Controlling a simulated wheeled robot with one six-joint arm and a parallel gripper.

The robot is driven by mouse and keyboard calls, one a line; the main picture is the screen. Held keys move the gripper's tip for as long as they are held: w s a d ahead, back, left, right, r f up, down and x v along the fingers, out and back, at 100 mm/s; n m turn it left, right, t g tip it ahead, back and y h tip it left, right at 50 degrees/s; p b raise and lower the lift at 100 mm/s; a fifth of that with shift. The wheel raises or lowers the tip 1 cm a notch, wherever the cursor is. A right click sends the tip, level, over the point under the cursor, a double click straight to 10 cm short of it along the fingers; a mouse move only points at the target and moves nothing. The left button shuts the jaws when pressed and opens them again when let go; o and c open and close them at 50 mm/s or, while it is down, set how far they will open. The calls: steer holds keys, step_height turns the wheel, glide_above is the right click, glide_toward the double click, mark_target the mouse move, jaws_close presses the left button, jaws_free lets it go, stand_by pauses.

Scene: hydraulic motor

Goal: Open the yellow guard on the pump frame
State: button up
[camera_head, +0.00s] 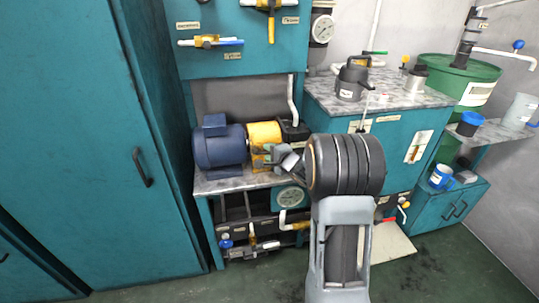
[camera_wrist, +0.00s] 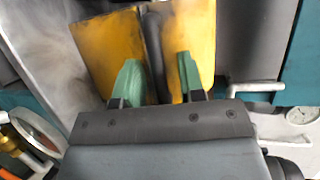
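The yellow guard (camera_head: 263,136) sits on the pump frame in the head view, just right of the blue motor (camera_head: 219,146). My gripper (camera_head: 272,152) reaches in from the right, close to the guard's front. In the wrist view the yellow guard (camera_wrist: 105,45) fills the upper middle, with a dark strip (camera_wrist: 153,45) running down between two yellow faces. My gripper's green fingers (camera_wrist: 157,60) are spread apart in front of the guard, one on each side of the strip. I cannot tell whether either finger touches the guard.
The pump frame's tabletop (camera_head: 232,184) carries the motor. A pressure gauge (camera_head: 291,197) is below, left of my arm. A tall teal cabinet (camera_head: 100,130) stands at left. A stone-topped counter (camera_head: 400,92) with a dark grey can (camera_head: 352,80) stands at right.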

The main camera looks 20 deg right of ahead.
jaws_close()
stand_by(0.4)
